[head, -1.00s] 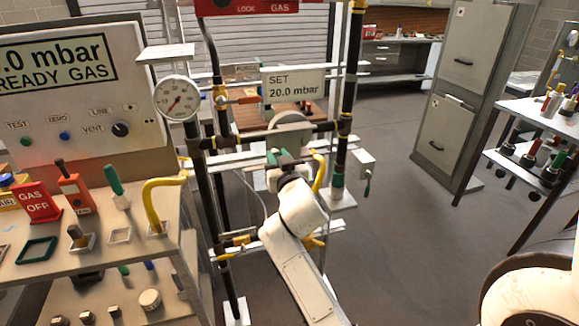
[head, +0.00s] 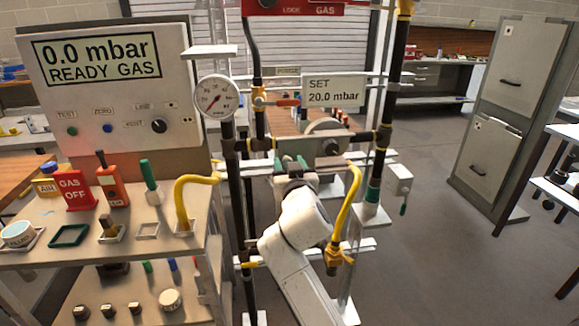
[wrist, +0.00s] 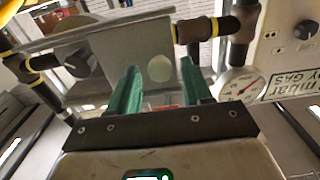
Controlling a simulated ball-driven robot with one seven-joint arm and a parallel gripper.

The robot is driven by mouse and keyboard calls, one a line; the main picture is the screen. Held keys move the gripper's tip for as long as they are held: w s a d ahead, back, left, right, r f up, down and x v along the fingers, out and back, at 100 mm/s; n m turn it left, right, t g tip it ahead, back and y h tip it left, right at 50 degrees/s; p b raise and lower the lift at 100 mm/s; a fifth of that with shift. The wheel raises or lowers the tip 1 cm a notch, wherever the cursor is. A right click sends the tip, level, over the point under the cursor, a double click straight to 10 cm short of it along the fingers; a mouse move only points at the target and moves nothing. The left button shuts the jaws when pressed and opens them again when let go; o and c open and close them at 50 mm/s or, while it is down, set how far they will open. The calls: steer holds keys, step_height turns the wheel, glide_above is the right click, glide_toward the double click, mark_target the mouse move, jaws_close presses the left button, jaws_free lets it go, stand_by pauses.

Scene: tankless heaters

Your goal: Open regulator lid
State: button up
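The regulator (head: 326,147) is a grey metal body with a rounded top, mounted on the black pipe run in the middle of the head view. In the wrist view a grey plate of it (wrist: 105,62) lies just beyond my fingers, with a pale round spot between them. I cannot tell where the lid's edge or hinge is. My gripper (head: 290,162) is at the lower left of the regulator. In the wrist view its two green fingers (wrist: 160,90) stand apart with nothing between them. Whether the fingertips touch the plate cannot be told.
A round dial gauge (head: 217,98) and a black upright pipe stand left of the regulator. A sign reading SET 20.0 mbar (head: 331,91) is behind it. A yellow hose (head: 346,205) hangs at its right. A bench (head: 100,250) with tools stands at left; open floor lies right.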

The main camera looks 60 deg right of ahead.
steer(key=shift+o, duration=0.3)
steer(key=b+v, duration=0.1)
steer(key=v, duration=0.9)
steer(key=shift+s+a, duration=0.25)
steer(key=shift+s, duration=0.05)
steer(key=s+a+f+n+g+y+p, duration=0.1)
steer(key=s+a+f+n+g+y, duration=0.25)
steer(key=f, duration=0.55)
steer(key=s+a+f+n+g+y+p, duration=0.1)
steer(key=s+a+f+y+p, duration=0.1)
steer(key=a+f+y, duration=0.55)
steer(key=s+a+f+n+g+y+p, duration=0.1)
steer(key=s+a+f+n+g+y, duration=0.1)
steer(key=s+a+f+n+g, duration=0.3)
steer(key=s+a+f+g, duration=0.1)
steer(key=s+a+f, duration=0.3)
steer(key=s, duration=0.3)
steer(key=shift+f+y, duration=0.3)
steer(key=shift+f, duration=0.55)
steer(key=shift+s, duration=0.1)
steer(key=shift+c, duration=0.2)
